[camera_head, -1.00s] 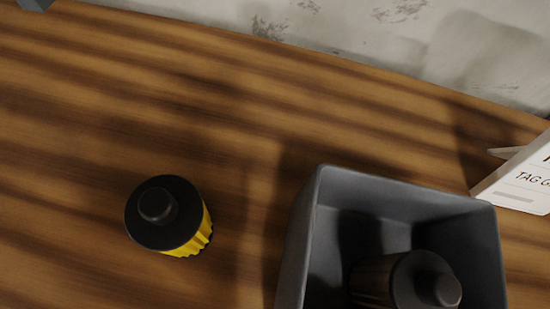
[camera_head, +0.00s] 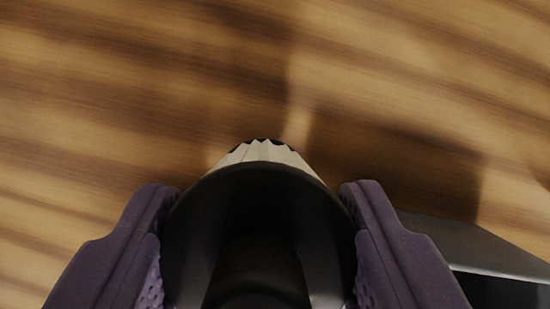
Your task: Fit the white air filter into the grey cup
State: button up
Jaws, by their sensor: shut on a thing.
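The white air filter (camera_head: 266,153) is at the bottom centre, with white pleats showing beyond a wide, round black end cap (camera_head: 260,185). My gripper (camera_head: 259,215) has two purple fingers, one on each side of the black cap, and is shut on the filter. The cap faces the camera and hides most of the pleated body. I cannot tell whether the filter touches the table. I do not see the grey cup in this view.
The brown wooden table (camera_head: 130,90) fills the background and is clear at the top and left. The wall of a dark grey bin (camera_head: 470,247) stands at the lower right, close to my right finger. Its inside is mostly out of view.

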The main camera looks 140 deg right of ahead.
aim_at(263, 204)
notch_tip(263, 204, down, 6)
jog(key=shift+r+b, duration=0.15)
jog(key=shift+b, duration=0.5)
jog(key=o, duration=1.2)
jog(key=shift+c, duration=0.2)
